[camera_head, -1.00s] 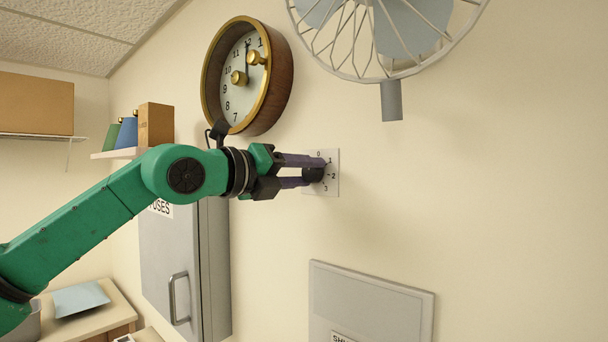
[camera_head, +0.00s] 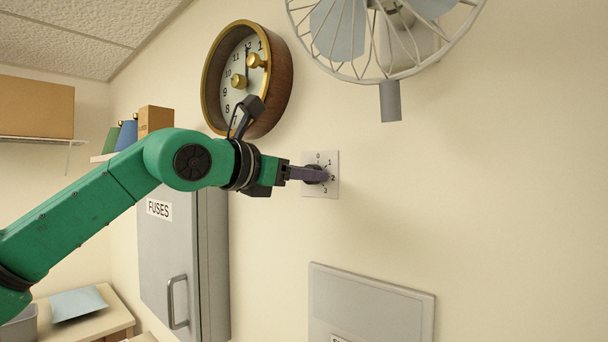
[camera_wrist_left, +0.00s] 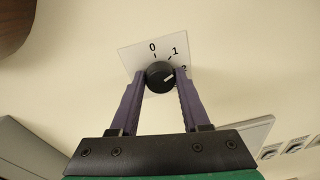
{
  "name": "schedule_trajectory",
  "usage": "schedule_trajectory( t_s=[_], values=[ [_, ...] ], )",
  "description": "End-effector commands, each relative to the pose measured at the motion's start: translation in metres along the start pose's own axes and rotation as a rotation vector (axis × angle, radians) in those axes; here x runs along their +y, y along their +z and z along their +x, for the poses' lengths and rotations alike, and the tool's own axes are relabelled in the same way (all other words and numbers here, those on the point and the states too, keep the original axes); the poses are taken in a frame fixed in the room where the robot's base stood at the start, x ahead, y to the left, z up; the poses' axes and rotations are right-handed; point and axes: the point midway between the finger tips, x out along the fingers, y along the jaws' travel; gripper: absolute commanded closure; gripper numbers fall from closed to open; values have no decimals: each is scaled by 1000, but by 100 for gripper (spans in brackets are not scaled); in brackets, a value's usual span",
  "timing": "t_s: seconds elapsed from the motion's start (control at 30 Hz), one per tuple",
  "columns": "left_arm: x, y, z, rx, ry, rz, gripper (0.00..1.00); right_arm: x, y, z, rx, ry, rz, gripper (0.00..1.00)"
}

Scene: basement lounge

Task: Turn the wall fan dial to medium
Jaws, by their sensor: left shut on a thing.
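The fan dial is a round black knob (camera_wrist_left: 159,74) on a white square plate (camera_head: 332,158) on the wall, marked 0, 1, 2 and 3. In the left wrist view the knob's white pointer line points right and slightly up, toward the 2. The 3 is hidden there. My left gripper (camera_head: 323,177) is shut on the knob, with one purple finger on each side of it in the left wrist view (camera_wrist_left: 160,78). In the head view its fingers partly cover the knob. My right gripper is out of view.
The caged wall fan (camera_head: 385,35) hangs above and right of the plate. A round clock (camera_head: 275,85) is close above my left wrist. A grey fuse box (camera_head: 212,260) is below left and a grey panel (camera_head: 372,300) below. The wall to the right is clear.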

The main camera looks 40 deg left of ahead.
Motion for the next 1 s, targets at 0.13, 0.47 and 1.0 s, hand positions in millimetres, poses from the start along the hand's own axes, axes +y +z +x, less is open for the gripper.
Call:
schedule_trajectory(
  t_s=[0.13,0.47,1.0],
  values=[
    [0,1,0,4,13,136,100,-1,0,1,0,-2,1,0],
    [-1,2,0,19,36,412,100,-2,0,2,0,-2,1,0],
    [-1,2,0,29,51,597,100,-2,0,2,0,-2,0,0]
  ],
)
